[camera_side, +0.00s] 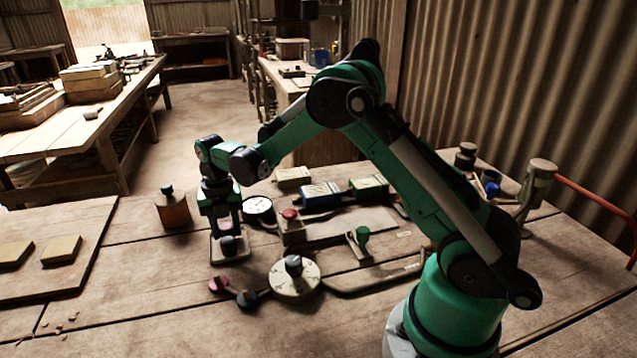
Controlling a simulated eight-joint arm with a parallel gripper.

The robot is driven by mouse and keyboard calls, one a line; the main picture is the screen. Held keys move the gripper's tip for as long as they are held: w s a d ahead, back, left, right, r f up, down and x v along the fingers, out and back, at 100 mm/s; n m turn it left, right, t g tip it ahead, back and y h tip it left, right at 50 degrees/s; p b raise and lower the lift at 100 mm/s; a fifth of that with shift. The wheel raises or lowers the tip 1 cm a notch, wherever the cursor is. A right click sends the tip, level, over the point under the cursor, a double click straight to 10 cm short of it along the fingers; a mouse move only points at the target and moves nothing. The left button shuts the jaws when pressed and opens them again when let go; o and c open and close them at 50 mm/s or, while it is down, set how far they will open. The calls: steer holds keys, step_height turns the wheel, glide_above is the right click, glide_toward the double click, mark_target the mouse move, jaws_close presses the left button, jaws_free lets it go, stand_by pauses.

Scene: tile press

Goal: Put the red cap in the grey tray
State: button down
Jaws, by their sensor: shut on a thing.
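My gripper (227,236) points down at the left middle of the bench, its fingers closed around a small dark knob-like piece (228,246). A pale square base (216,256) shows right under it; I cannot tell if the piece touches it. A small red cap (218,284) lies on the bench in front of the gripper, apart from it. Another red top (290,213) sits on a small block (292,232) to the right. No grey tray can be made out for certain; a flat greyish plate (372,220) lies farther right.
A round pale disc with a dark knob (295,283) and a black knob (247,299) lie in front. A brown jar (173,209) stands left, a dial gauge (258,207) behind. Blue (321,195) and green boxes (368,187) stand behind. A board with yellowish tiles (61,249) is far left.

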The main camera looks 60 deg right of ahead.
mark_target(226, 226)
steer(key=shift+f, duration=0.1)
steer(key=c, duration=0.7)
jaws_free()
steer(key=shift+c, duration=0.2)
steer(key=s+a+r+m+t, duration=0.15)
steer(key=r+m, duration=0.25)
steer(key=r, duration=0.4)
steer(key=s+a+r+m+t, duration=0.1)
steer(key=s+r+m, duration=0.25)
steer(key=r, duration=0.45)
steer(key=s+a+f+m+t, duration=0.1)
steer(key=s+m+t, duration=0.1)
steer(key=s+m, duration=0.3)
steer(key=s+a+f+m+t, duration=0.1)
steer(key=s+m, duration=0.4)
steer(key=m, duration=0.9)
steer(key=shift+a+f+t, duration=0.35)
steer(key=shift+f+t, duration=0.05)
steer(key=shift+t, duration=0.45)
